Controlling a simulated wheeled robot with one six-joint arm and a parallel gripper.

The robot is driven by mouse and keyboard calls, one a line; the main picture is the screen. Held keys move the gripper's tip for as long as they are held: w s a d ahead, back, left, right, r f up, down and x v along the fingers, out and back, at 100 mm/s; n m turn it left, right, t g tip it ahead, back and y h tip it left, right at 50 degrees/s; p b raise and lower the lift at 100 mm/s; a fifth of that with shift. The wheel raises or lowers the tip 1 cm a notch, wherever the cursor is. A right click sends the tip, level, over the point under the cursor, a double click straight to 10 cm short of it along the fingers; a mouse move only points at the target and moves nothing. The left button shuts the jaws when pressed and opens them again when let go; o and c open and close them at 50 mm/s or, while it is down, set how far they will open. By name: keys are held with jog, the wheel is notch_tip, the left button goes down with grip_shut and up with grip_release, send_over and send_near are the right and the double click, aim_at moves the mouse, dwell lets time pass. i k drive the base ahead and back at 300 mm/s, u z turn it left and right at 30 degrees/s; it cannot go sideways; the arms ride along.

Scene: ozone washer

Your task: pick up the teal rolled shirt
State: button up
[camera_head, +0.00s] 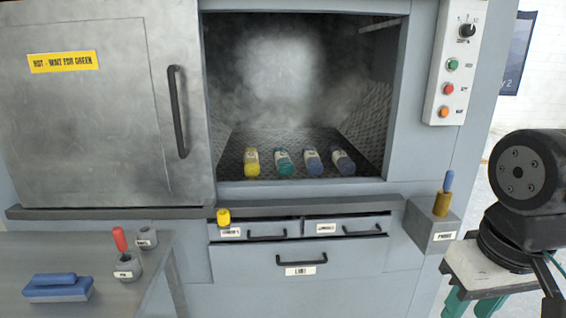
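The teal rolled shirt (285,162) lies on the floor of the open washer chamber (240,143), near its front edge. It is a small roll with a pale band or label. A yellow roll (252,162) lies to its left, and a blue roll (313,162) and another blue roll (343,162) lie to its right, with small gaps between them. Part of my dark arm shows at the right edge, well outside the chamber. My gripper is not in view.
The washer door (90,115), labelled to wait for green, is slid left of the opening. A ledge and labelled drawers (346,226) sit below. A probe holder (433,229) stands right, a control panel (456,65) above. A side table (100,285) holds a blue block (58,287).

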aim_at(285, 168)
jog(key=u, duration=0.1)
jog(key=i, duration=1.8)
jog(key=u, duration=0.25)
